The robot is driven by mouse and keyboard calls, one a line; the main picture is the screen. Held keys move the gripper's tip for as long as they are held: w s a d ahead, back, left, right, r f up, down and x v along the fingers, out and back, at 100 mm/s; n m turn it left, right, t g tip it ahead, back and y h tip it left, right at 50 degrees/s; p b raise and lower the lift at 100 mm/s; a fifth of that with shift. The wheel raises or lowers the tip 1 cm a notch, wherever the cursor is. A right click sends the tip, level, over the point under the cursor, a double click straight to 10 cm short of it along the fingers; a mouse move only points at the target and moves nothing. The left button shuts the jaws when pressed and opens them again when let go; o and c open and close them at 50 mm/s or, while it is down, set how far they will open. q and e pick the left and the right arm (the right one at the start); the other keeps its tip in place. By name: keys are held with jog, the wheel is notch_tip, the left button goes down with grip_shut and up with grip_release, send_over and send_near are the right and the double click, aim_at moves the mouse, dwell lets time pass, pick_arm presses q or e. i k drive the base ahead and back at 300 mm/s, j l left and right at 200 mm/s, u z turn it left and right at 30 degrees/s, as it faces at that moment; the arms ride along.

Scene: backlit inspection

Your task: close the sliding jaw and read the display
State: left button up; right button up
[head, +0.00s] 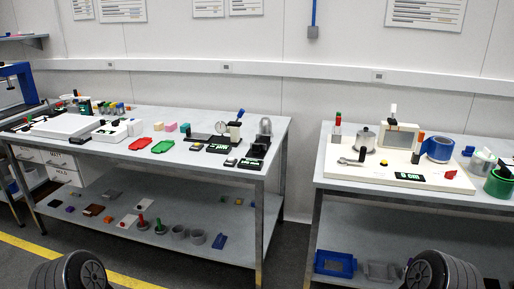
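On the right table, a cream base plate (340,172) bears a dark display (410,176) with green characters that look like "0 cm". A framed grey panel (400,137) stands upright on the plate, with a grey lidded pot (363,140) to its left. On the left table, a dark display (218,149) shows green characters like "mm", and another small lit display (250,163) is near the front right edge. I cannot tell which part is the sliding jaw. Neither gripper shows; only dark rounded parts of mine appear at the bottom edge.
A blue tape roll (438,149) and green roll (498,184) are at the right. Red (140,143) and green (163,146) pieces lie on the left table (120,170). A floor gap separates the tables.

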aim_at(256, 148)
jog(key=i+l+u, duration=0.2)
jog(key=i+l, duration=0.8)
jog(key=i, duration=0.15)
